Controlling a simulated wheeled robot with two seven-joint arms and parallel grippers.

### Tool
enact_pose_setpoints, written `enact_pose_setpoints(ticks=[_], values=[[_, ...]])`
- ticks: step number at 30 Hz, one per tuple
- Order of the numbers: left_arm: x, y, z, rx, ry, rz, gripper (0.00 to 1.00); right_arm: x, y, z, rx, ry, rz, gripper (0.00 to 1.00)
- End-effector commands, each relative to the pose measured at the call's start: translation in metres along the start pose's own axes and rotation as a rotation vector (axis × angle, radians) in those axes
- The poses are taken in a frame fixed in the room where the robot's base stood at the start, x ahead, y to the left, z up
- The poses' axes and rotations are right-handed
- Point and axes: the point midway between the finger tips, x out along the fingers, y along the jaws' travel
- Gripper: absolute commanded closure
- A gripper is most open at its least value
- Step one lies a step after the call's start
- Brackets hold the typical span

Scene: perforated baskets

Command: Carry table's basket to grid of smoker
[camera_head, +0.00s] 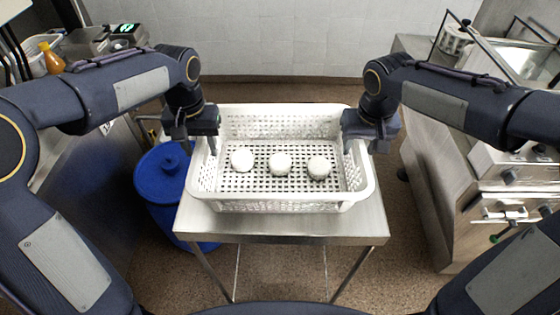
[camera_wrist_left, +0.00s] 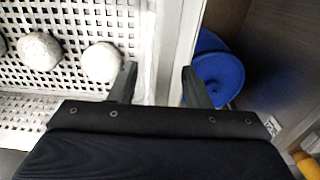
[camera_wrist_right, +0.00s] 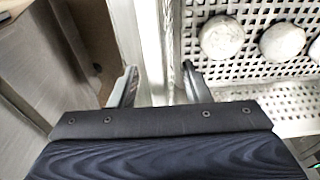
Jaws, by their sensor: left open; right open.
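A white perforated basket (camera_head: 280,206) stands upright on a small steel table (camera_head: 285,228) and holds 3 round white pieces in a row, the middle one (camera_head: 280,163) near its centre. My left gripper (camera_head: 206,148) is at the basket's left side wall, open, with one finger inside and one outside the rim (camera_wrist_left: 160,60) in the left wrist view. My right gripper (camera_head: 358,146) is at the right side wall, open, with its fingers on either side of the rim (camera_wrist_right: 157,50) in the right wrist view. Contact cannot be told. I cannot identify the smoker's grid.
A blue lidded barrel (camera_head: 165,175) stands left of the table, close to it. A steel counter with knobs (camera_head: 510,175) is at the right. An orange bottle (camera_head: 52,58) stands on the left counter. Bare floor (camera_head: 285,270) shows in front of and under the table.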

Motion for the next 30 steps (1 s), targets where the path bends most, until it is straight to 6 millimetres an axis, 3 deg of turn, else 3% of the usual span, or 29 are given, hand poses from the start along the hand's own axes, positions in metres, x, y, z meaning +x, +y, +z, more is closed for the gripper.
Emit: enact_pose_setpoints(ticks=[1, 10, 23, 30], values=[[0.0, 0.0, 0.0, 0.0, 0.0, 0.0, 0.6, 0.0, 0.0, 0.0, 0.0, 0.0, 0.0, 0.61], [0.0, 0.0, 0.0, 0.0, 0.0, 0.0, 1.0, 0.0, 0.0, 0.0, 0.0, 0.0, 0.0, 1.0], [-0.003, 0.0, 0.0, 0.001, 0.002, 0.0, 1.0, -0.003, 0.0, -0.001, -0.001, 0.002, 0.0, 1.0], [-0.019, 0.0, 0.0, 0.001, 0.002, 0.0, 1.0, -0.019, 0.0, -0.003, -0.002, 0.002, 0.0, 1.0]])
